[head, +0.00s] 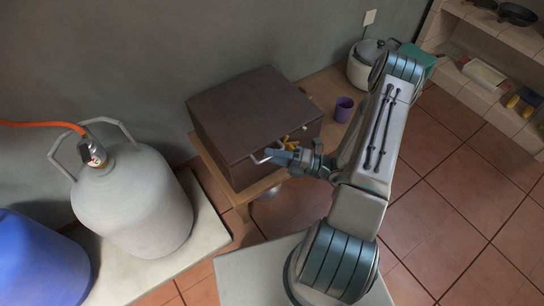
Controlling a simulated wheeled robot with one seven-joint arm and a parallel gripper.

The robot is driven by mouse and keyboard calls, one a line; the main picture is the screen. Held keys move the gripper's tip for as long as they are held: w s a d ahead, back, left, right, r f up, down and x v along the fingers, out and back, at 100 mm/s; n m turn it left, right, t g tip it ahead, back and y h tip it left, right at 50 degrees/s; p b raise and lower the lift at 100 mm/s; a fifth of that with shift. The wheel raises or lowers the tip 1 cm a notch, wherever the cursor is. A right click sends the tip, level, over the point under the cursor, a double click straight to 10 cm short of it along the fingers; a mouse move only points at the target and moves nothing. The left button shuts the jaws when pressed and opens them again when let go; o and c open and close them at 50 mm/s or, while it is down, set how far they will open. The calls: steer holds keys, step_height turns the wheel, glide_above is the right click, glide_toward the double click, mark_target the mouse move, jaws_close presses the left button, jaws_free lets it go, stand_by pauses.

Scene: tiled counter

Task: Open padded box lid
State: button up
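The padded box (235,105) is a large dark brown box on a wooden table, and its top looks shut. A pale metal handle (256,160) shows on its front face. My gripper (282,149) is at the front of the box, with its fingers close to the handle. Whether they touch or hold the handle is too small to tell. My wrist and fingers hide part of the box's front.
A purple cup (343,109) stands on the wooden table (322,86) right of the box. A pale pot (361,68) is behind it. A grey gas cylinder (133,200) with an orange hose and a blue container (38,262) stand left. Tiled shelves (468,52) are at right.

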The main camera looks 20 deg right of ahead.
steer(key=shift+w+a, duration=0.15)
steer(key=shift+a, duration=0.1)
jaws_close()
steer(key=shift+r, duration=0.15)
